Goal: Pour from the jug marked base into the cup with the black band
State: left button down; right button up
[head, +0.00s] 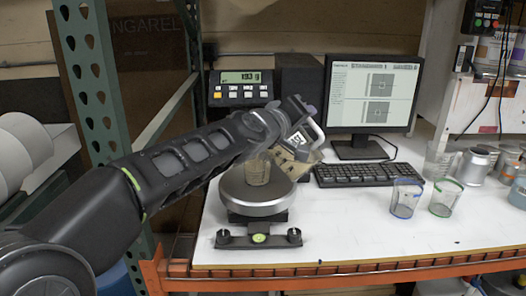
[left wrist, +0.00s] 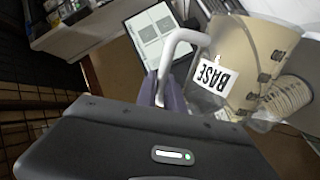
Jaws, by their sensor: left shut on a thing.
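The jug marked BASE (head: 301,163) is a clear jug with beige contents. It hangs tilted over the right side of the scale, and its label and white handle show in the left wrist view (left wrist: 262,48). My left gripper (head: 296,112) is shut on the jug's handle. A clear cup (head: 257,171) stands on the round scale plate, just left of the jug; it also shows in the left wrist view (left wrist: 289,94), with beige inside. My arm is partly in front of its rim, so I cannot tell its band colour. I cannot make out a stream. My right gripper is not in view.
The scale (head: 250,208) has a lit display (head: 240,78) behind it. A blue-banded cup (head: 405,200) and a green-banded cup (head: 444,199) stand to the right. A keyboard (head: 365,174) and monitor (head: 370,95) are behind. The front middle of the white bench is clear.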

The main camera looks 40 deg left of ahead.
aim_at(319, 135)
pick_arm(q)
jog(key=shift+r, duration=0.15)
dwell(0.7)
jog(key=shift+d+f+m, duration=0.3)
jog(key=shift+d+m, duration=0.3)
jog(key=shift+d, duration=0.1)
jog(key=f, duration=0.1)
jog(key=d+f+m+b, duration=0.1)
jog(key=f, duration=0.1)
jog(key=d+f+m+b, duration=0.1)
jog(key=shift+s+d+f+y, duration=0.15)
jog(key=shift+s+y, duration=0.1)
jog(key=shift+y, duration=0.05)
jog(key=shift+d+r+t, duration=0.2)
jog(key=shift+t, duration=0.1)
jog(key=shift+w, duration=0.2)
jog(key=shift+s+a, duration=0.15)
jog(key=shift+a, duration=0.05)
